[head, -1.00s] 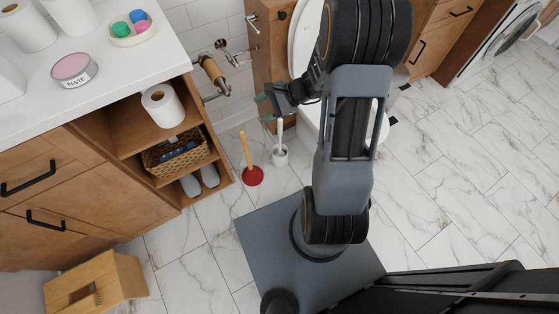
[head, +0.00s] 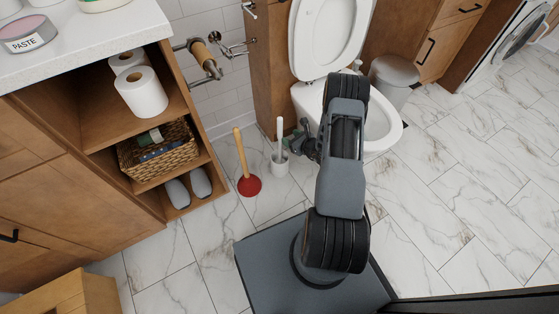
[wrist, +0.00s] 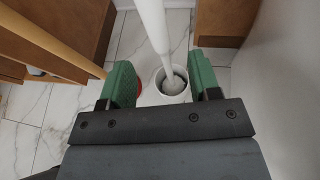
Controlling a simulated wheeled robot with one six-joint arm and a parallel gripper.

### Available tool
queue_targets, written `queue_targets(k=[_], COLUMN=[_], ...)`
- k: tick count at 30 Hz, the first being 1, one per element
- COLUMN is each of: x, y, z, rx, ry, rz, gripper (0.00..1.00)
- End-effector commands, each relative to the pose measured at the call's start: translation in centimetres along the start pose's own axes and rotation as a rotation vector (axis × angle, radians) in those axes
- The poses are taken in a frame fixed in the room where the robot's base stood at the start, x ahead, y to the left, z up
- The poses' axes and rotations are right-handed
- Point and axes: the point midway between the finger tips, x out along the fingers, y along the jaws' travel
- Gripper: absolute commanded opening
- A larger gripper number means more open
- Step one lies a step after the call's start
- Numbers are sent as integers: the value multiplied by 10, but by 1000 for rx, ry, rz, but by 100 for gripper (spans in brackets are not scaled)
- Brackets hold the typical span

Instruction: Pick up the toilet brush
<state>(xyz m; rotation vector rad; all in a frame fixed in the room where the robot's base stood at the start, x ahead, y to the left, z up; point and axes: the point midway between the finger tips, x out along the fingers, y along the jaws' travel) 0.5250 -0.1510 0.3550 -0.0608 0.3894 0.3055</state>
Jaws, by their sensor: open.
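The toilet brush (head: 280,134) has a white handle and stands in a white holder (head: 279,166) on the marble floor, left of the toilet. In the wrist view the brush handle (wrist: 155,25) rises through the gap ahead of my fingertips, and its lower end sits inside the round holder (wrist: 174,93). My gripper (head: 294,143) is low, just right of the handle in the head view. Its green fingers (wrist: 163,82) are open, one on each side of the brush in the wrist view, and nothing is held. I cannot tell whether they touch the handle.
A plunger (head: 243,166) with a wooden handle and red cup stands just left of the brush. The toilet (head: 375,125) is close on the right. A wooden shelf unit (head: 205,150) stands at left, with a wicker basket (head: 160,153). Floor at right is clear.

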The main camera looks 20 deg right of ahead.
Motion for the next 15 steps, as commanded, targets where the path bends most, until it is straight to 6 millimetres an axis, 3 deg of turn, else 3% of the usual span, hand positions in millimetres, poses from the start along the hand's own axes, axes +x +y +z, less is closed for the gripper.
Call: queue_targets(k=[3, 11, 15], x=[15, 30, 50], y=[0, 1, 2], z=[-2, -1, -1], rx=[-1, -2, -3], ry=[0, -1, -1], rz=[2, 2, 3], gripper=[57, 57, 57])
